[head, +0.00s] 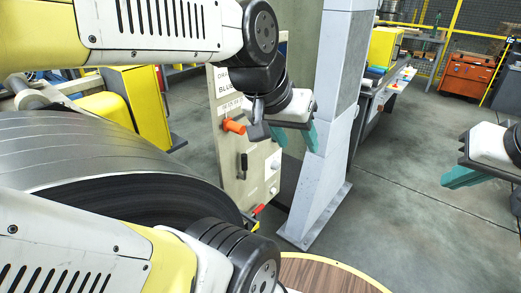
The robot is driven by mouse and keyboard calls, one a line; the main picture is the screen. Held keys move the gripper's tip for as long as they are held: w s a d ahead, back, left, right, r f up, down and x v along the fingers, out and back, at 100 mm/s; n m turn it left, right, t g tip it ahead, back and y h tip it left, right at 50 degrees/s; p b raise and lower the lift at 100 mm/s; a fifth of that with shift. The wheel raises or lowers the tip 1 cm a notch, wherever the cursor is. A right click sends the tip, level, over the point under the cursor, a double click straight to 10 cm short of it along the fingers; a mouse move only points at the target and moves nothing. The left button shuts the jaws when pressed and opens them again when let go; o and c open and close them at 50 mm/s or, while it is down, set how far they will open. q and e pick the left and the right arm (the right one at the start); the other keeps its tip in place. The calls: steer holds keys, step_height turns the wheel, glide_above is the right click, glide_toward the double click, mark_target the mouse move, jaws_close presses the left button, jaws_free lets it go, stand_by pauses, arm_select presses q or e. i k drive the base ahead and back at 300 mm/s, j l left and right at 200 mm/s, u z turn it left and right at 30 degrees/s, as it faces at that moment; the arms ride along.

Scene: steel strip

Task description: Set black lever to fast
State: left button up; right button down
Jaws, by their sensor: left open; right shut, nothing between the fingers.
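The black lever (244,167) is on the beige control panel (228,175), below an orange-handled lever (233,126). It looks roughly upright; its setting marks are too small to read. My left gripper (296,142) is open and empty, its teal fingers pointing down at the panel's upper right. It is above and to the right of the black lever and apart from it. My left wrist hides part of the panel's upper lettering. My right gripper (462,178) is shut and empty at the far right, well away from the panel.
A large steel coil (110,150) fills the left side. A grey post (325,130) stands just right of the panel. A white knob (274,165) and a red handle (258,210) are near the black lever. A round wooden top (325,275) is below. The floor at right is open.

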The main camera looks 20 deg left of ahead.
mark_target(243, 156)
steer(key=k+u, duration=0.15)
steer(key=u, duration=0.9)
